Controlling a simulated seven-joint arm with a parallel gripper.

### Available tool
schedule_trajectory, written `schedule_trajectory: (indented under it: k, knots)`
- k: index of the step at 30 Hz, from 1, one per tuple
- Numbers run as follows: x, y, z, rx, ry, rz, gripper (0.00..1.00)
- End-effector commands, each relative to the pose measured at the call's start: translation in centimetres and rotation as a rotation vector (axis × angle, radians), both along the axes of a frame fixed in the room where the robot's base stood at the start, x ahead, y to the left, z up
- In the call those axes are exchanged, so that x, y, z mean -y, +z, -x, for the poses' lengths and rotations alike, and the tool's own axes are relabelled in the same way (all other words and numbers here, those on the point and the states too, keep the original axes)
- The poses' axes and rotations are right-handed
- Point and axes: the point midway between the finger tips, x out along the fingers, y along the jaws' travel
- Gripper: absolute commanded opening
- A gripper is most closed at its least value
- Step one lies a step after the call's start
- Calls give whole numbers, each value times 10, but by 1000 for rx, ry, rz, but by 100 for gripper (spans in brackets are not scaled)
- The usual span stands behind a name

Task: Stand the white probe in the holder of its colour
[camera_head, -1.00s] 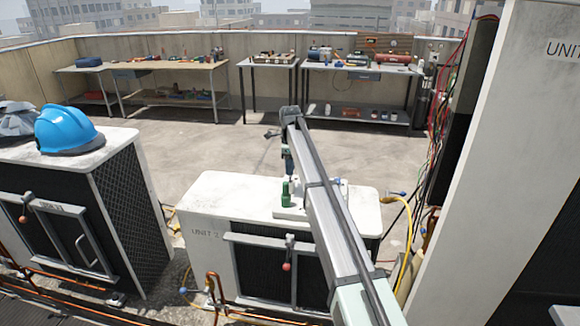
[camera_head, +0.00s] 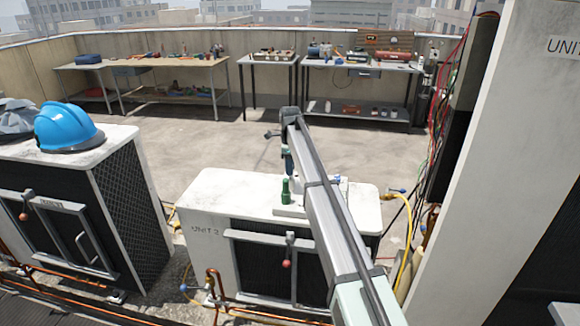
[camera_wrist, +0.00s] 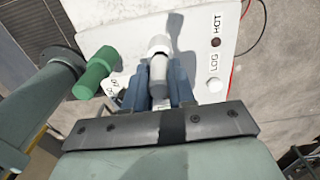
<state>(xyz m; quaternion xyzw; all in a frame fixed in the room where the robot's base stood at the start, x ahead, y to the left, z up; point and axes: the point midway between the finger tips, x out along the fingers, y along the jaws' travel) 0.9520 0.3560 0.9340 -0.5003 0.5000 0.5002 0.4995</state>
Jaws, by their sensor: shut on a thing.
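My gripper (camera_wrist: 160,95) is shut on the white probe (camera_wrist: 158,72), whose pale shaft shows between the blue fingers in the wrist view. A white collar and a paler part lie just beyond the fingertips. I cannot tell whether these belong to the probe or to a white holder. A green cylinder (camera_wrist: 96,73) stands left of the fingers, apart from them. In the head view my gripper (camera_head: 287,164) is above the white unit, and the green cylinder (camera_head: 286,192) is just below it. The probe is hidden there, and my arm covers part of the white plate (camera_head: 290,212).
The plate carries HOT and LOG labels, a dark red spot (camera_wrist: 216,42) and a white knob (camera_wrist: 215,85). The plate is on UNIT 2 (camera_head: 215,185). A blue helmet (camera_head: 66,128) sits on the left unit. A yellow hose (camera_head: 403,270) and a tall cabinet (camera_head: 500,130) are at right.

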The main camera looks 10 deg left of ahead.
Motion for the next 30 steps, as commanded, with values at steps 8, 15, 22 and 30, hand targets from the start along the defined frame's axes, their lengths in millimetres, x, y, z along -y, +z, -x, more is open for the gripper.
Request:
schedule_trajectory:
  k: [8, 15, 22, 30]
  knots:
    - [0, -4, 0, 0, 0, 0, 0]
    - [0, -7, 0, 0, 0, 0, 0]
    - [0, -9, 0, 0, 0, 0, 0]
    - [0, -13, 0, 1, 0, 0, 25]
